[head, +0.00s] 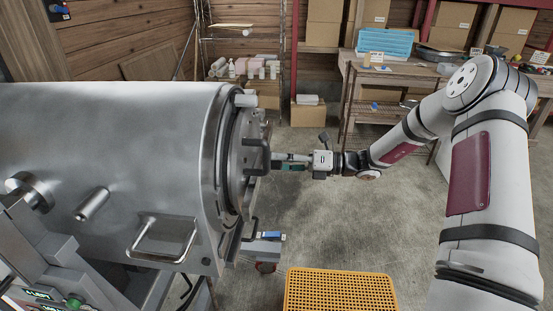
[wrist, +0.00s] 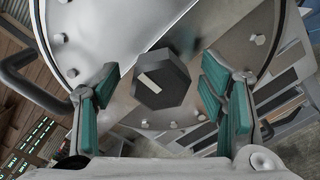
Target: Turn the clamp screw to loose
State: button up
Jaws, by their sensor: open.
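The clamp screw (wrist: 163,80) shows in the wrist view as a dark hexagonal knob with a pale mark on its face. It sits on the round metal door (wrist: 95,30) of a large steel vessel. My gripper (wrist: 160,88) is open, with its teal-padded fingers to the left and right of the knob; both look apart from it.
The steel vessel (head: 110,130) fills the left of the head view, with a side handle (head: 163,238). A yellow perforated crate (head: 340,290) stands at the bottom. A workbench (head: 400,72) and shelves with boxes (head: 325,20) are at the back. The floor between is clear.

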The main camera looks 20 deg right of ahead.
jog(key=shift+w+a, duration=0.2)
jog(key=shift+a, duration=0.4)
jog(key=c, duration=1.2)
